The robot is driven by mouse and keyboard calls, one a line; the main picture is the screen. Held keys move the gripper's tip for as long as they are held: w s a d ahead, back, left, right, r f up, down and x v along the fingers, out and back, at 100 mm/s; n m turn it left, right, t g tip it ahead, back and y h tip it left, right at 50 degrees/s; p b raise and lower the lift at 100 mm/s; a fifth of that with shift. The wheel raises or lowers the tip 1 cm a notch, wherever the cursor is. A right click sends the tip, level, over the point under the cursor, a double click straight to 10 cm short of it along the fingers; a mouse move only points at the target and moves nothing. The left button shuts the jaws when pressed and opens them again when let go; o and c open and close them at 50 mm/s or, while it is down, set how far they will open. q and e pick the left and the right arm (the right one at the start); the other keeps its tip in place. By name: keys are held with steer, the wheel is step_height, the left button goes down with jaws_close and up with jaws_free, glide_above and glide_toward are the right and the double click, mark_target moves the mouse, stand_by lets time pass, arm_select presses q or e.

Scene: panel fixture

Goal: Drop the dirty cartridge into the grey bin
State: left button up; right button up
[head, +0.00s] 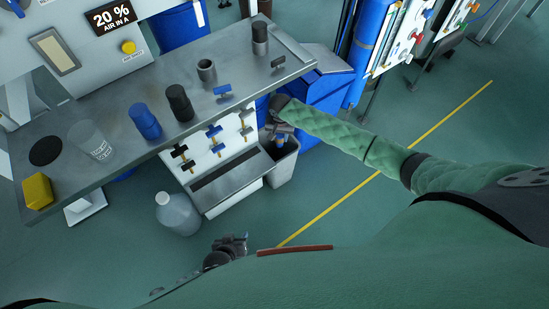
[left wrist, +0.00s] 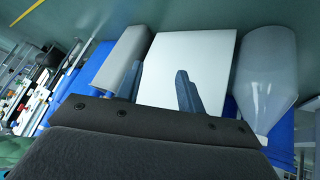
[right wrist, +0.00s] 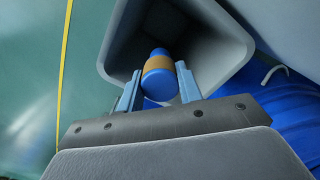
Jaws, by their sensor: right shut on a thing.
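The cartridge (right wrist: 158,75), blue with a tan band, is between the fingers of my right gripper (right wrist: 159,92), which is shut on it. The cartridge is over the open mouth of the grey bin (right wrist: 225,35), with the dark inside of the bin behind it. In the head view my right gripper (head: 279,130) is above the grey bin (head: 281,170), beside the bench; the cartridge cannot be made out there. My left gripper (left wrist: 163,88) is open and empty, fingers apart, facing a white panel; in the head view it is low, near the bottom centre.
A translucent bottle (head: 178,214) stands on the floor. Blue containers are close behind the bin.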

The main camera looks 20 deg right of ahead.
arm_select(q)
steer(key=shift+s+f+t+b, duration=0.15)
steer(key=shift+f, duration=0.65)
steer(key=shift+s+f+t+b, duration=0.15)
steer(key=shift+f, duration=0.6)
arm_select(e)
steer(key=shift+f, duration=0.35)
steer(key=o, duration=1.2)
steer(key=shift+c, duration=0.2)
step_height(320, 180, up, 6)
steer(key=shift+r, duration=0.25)
steer(key=shift+r+p, duration=0.3)
steer(key=shift+r, duration=0.35)
arm_select(q)
steer(key=shift+w+r, duration=0.15)
steer(key=shift+r, duration=0.35)
steer(key=shift+w+r, duration=0.15)
steer(key=shift+r, duration=0.35)
